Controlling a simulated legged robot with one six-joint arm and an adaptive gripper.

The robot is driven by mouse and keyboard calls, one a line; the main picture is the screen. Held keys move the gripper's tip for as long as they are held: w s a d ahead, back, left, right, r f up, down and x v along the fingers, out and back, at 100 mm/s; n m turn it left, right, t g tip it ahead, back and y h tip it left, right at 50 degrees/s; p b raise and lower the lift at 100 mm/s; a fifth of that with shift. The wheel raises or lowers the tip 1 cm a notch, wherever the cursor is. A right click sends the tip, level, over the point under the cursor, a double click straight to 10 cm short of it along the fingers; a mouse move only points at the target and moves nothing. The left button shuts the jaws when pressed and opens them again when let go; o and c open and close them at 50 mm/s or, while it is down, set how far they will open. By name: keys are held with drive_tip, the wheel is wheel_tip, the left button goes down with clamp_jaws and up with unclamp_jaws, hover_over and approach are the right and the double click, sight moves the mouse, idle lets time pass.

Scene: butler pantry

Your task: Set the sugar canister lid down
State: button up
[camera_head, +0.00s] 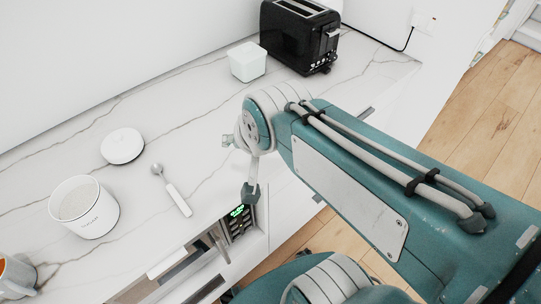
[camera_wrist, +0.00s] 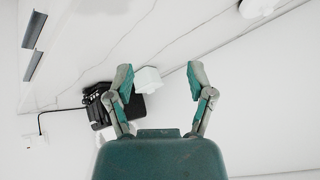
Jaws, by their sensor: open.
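My gripper (camera_head: 238,168) is to the right of both, near the counter's front edge. In the wrist view my gripper (camera_wrist: 158,77) has its two fingers spread with nothing held between them. A white round thing at the top right there seems to be the lid (camera_wrist: 257,7), partly cut off by the frame.
A spoon (camera_head: 172,190) lies right of the canister. A mug (camera_head: 15,278) of orange-brown drink is at the lower left corner. A white square pot (camera_head: 247,62) and black toaster (camera_head: 300,35) stand at the back. The counter between lid and pot is clear.

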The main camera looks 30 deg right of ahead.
drive_tip(key=s+d+n+g, duration=0.1)
drive_tip(key=s+d+n, duration=0.1)
drive_tip(key=s+n, duration=0.2)
drive_tip(key=shift+s+d+r+n+h, duration=0.15)
drive_tip(key=shift+s+d+n+h, duration=0.2)
drive_tip(key=shift+s, duration=0.55)
idle(0.7)
